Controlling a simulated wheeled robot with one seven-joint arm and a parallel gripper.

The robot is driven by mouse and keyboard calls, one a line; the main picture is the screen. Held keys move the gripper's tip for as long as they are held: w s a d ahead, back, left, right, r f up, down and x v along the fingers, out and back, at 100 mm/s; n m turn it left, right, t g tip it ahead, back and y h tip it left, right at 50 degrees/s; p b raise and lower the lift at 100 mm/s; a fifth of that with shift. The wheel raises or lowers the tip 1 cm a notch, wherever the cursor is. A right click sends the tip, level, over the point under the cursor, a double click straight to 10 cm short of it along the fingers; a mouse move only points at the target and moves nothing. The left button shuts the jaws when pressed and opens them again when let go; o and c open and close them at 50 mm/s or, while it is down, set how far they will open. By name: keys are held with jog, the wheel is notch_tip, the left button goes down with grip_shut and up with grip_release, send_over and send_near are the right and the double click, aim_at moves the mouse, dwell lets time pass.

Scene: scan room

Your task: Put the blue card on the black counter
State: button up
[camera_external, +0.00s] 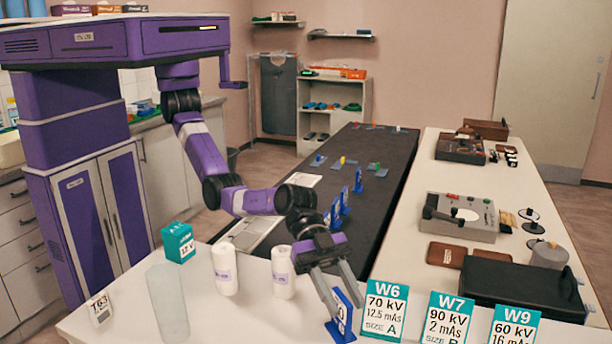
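A blue card (341,326) with white markings stands upright, slightly tilted, at the white counter's (237,322) front part. My gripper (347,308) points down at it, with one finger on each side of the card's upper part. The fingers are apart, but I cannot tell whether they touch the card or grip it. I also cannot tell whether the card's foot rests on the counter. The black counter (386,165) runs back behind my gripper. Several similar blue cards (345,201) stand in a row along its right side.
Two white bottles (225,270) (283,272), a teal box (178,243) and a clear tall container (167,305) stand left of my gripper. Teal-and-white signs (384,309) (447,319) stand to its right. A black case (522,289) lies beyond them. The black counter's middle has free room.

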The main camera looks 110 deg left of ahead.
grip_shut()
dwell(1.4)
